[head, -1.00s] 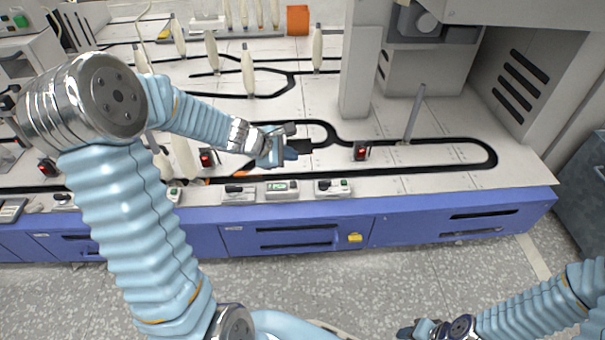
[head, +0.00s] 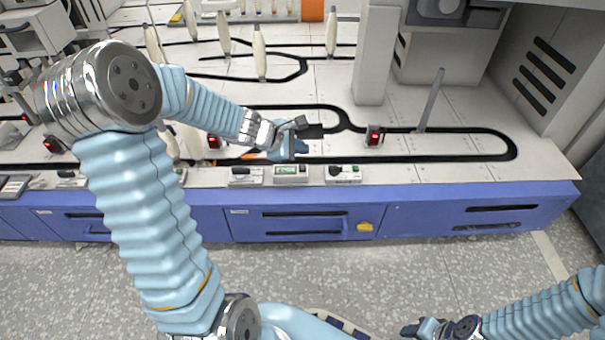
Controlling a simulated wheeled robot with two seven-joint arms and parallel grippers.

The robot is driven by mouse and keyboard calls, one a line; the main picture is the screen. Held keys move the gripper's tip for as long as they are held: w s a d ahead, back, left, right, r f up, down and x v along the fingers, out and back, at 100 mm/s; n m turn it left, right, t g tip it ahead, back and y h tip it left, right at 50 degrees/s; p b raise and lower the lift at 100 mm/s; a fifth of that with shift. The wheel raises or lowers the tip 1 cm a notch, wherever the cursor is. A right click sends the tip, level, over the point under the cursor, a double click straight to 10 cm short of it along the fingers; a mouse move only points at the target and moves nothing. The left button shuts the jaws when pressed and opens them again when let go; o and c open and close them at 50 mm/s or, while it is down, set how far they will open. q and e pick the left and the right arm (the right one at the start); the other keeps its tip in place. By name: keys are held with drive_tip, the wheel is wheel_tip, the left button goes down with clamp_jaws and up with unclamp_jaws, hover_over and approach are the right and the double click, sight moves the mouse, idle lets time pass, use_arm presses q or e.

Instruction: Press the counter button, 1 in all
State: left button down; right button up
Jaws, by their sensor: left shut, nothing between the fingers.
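The counter (head: 291,170) is a small pale box with a greenish display at the front edge of the bench, between two similar small boxes. Its button is too small to make out clearly. My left gripper (head: 303,148) is shut and empty. In the picture it shows just behind the counter, over the bench top; I cannot tell its exact height, and no contact shows. My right gripper (head: 410,330) is low at the bottom edge, in front of the bench and away from the counter; its fingers are too unclear to judge.
Small boxes with dark knobs (head: 246,175) and (head: 343,174) flank the counter. Red-lit black units (head: 375,136) stand on the black track. Pale bobbins (head: 260,54), a grey post (head: 431,100) and a white column (head: 376,60) stand farther back.

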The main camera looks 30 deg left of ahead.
sight(300, 169)
use_arm(q)
drive_tip(key=shift+f+b, duration=1.35)
drive_tip(key=shift+f, duration=0.5)
use_arm(e)
drive_tip(key=shift+w+f, duration=0.1)
drive_tip(key=shift+f, duration=1.8)
use_arm(q)
drive_tip(key=shift+f+b, duration=0.45)
use_arm(e)
drive_tip(key=shift+f, duration=0.4)
use_arm(q)
drive_tip(key=shift+f, duration=0.4)
use_arm(e)
drive_tip(key=shift+f, duration=0.25)
use_arm(q)
drive_tip(key=shift+r, duration=0.15)
use_arm(e)
drive_tip(key=shift+r, duration=0.15)
use_arm(q)
drive_tip(key=shift+r+p, duration=0.6)
drive_tip(key=shift+r, duration=0.15)
use_arm(e)
drive_tip(key=shift+r, duration=0.65)
